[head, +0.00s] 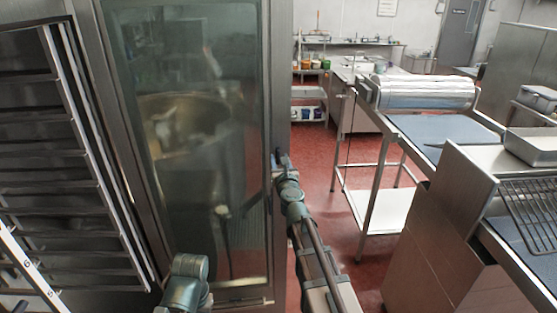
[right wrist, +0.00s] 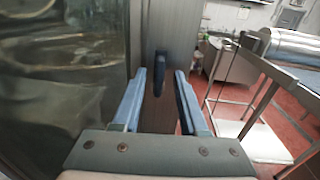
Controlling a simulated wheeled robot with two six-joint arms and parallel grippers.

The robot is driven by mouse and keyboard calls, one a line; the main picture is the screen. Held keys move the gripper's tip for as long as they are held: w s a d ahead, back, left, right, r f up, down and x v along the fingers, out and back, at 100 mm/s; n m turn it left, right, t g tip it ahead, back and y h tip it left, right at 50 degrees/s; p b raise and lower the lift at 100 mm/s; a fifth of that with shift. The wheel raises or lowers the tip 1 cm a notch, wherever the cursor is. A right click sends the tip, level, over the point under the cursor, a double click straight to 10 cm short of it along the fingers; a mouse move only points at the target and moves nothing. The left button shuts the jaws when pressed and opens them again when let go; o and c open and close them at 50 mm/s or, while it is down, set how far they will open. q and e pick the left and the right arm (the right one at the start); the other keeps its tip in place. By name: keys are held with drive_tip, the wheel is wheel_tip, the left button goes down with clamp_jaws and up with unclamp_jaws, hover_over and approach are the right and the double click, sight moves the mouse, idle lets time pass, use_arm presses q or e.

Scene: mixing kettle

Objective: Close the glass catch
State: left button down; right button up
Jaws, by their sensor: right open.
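The tall glass panel (head: 185,130) in a metal frame fills the left middle of the head view. The catch (right wrist: 159,66) is a small dark blue lever on the metal upright beside the glass, roughly upright in the right wrist view. My right gripper (right wrist: 161,88) is open, with its two blue fingers on either side of the catch and a gap to each. In the head view my right gripper (head: 281,162) is at the right edge of the glass frame, where I cannot make out the catch. A teal joint of my left arm shows at the bottom; its gripper does not.
A slatted metal rack (head: 75,165) stands at the left. To the right are a steel table with a roller (head: 425,92) and a steel counter (head: 425,225) with trays. Red floor (head: 325,160) lies open between the glass frame and the tables.

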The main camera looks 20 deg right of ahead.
drive_tip(key=shift+w, duration=0.45)
clamp_jaws()
idle(0.3)
